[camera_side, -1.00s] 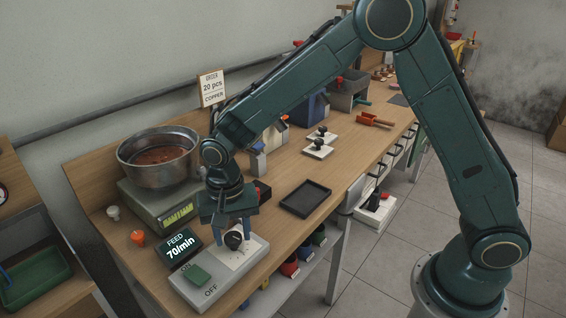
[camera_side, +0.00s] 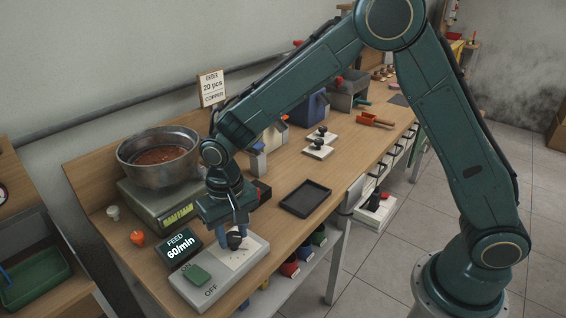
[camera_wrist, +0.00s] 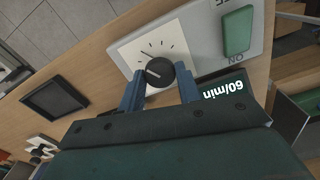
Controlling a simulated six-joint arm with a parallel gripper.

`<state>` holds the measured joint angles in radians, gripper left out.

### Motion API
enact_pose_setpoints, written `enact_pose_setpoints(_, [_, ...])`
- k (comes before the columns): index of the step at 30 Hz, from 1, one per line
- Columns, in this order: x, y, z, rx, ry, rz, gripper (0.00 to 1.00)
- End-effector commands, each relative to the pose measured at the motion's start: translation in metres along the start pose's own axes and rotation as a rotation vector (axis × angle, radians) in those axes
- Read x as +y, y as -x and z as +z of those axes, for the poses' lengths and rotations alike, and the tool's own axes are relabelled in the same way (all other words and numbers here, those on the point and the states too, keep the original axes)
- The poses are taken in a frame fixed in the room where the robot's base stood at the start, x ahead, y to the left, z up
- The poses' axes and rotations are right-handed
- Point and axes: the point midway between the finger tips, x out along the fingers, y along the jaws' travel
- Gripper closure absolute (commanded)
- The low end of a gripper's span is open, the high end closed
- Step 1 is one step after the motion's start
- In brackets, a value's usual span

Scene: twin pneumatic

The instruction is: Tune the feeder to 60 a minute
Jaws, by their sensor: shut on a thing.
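The feeder's control box (camera_side: 253,250) lies on the bench front, with a black knob (camera_side: 234,240) on a white dial plate. In the wrist view the knob (camera_wrist: 159,72) sits between the two blue fingers of my gripper (camera_wrist: 160,85), which is shut on it. My gripper (camera_side: 231,236) points down onto the knob in the side view. The display (camera_side: 180,248) beside the box reads FEED 60/min; the wrist view shows its 60/min upside down. A green switch (camera_side: 196,275) is on the box between ON and OFF; it also shows in the wrist view (camera_wrist: 237,30).
A metal bowl feeder (camera_side: 158,158) with copper-coloured pieces stands behind on a green base. A black tray (camera_side: 305,199) lies to the right. A sign (camera_side: 211,88) reads order 20 pcs copper. An orange object (camera_side: 137,238) stands left of the display.

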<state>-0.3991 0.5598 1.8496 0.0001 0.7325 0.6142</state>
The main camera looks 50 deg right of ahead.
Motion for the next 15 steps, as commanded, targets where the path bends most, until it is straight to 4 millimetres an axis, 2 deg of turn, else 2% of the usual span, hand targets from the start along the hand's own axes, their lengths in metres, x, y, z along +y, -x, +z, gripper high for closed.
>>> enact_pose_setpoints(12, [-0.0001,0.0010,-0.0001,0.000,0.042,-0.001,0.89])
enact_pose_setpoints(13, [-0.0001,0.0010,-0.0001,0.001,0.042,-0.001,0.64])
enact_pose_setpoints(15, [-0.0001,0.0010,-0.0001,0.001,0.042,-0.001,0.50])
